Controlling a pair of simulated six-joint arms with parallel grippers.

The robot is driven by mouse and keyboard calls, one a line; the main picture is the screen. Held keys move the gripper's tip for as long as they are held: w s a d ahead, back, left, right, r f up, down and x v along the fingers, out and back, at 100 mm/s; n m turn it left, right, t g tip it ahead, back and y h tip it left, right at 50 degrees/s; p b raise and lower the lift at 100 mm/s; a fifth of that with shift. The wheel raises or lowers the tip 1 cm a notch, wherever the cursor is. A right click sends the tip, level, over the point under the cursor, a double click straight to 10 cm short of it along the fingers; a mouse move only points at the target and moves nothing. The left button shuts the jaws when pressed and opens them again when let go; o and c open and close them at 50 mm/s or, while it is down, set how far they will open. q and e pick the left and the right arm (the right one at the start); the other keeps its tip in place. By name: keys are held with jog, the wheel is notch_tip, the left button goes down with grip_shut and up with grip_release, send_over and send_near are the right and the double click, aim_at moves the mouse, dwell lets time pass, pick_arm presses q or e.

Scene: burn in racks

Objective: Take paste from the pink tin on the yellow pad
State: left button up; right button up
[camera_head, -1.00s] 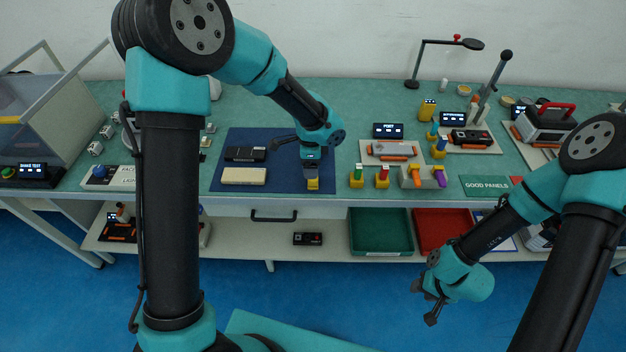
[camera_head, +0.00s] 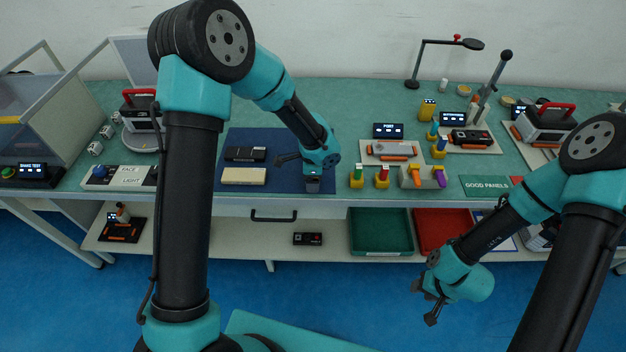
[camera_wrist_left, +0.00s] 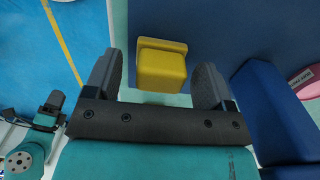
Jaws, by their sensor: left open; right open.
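In the left wrist view a yellow block (camera_wrist_left: 162,69), which looks like the yellow pad, lies between the two spread fingers of my left gripper (camera_wrist_left: 160,60). I see no finger closed on it. A pink round thing (camera_wrist_left: 304,80) with a pale label, likely the pink tin, is cut off by the right edge of that view; I cannot make out its contents. My right gripper (camera_head: 426,302) is open and empty in front of the bench.
A blue block (camera_wrist_left: 268,115) stands right of my left gripper in the wrist view. A black device (camera_head: 245,154) and a cream device (camera_head: 243,176) lie on the mat. Coloured-handled tools in a stand (camera_head: 411,178) are to the right. Green (camera_head: 381,252) and red bins sit below.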

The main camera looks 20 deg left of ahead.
pick_arm(q)
jog(key=shift+c, duration=0.3)
jog(key=c, duration=0.9)
jog(key=shift+c, duration=0.2)
jog(key=shift+r, duration=0.6)
notch_tip(320, 180, up, 2)
jog(key=shift+s+r, duration=0.15)
jog(key=shift+r, duration=0.05)
jog(key=s+d+r, duration=0.1)
jog(key=s+d, duration=0.3)
jog(key=s, duration=1.1)
jog(key=shift+d+r, duration=0.2)
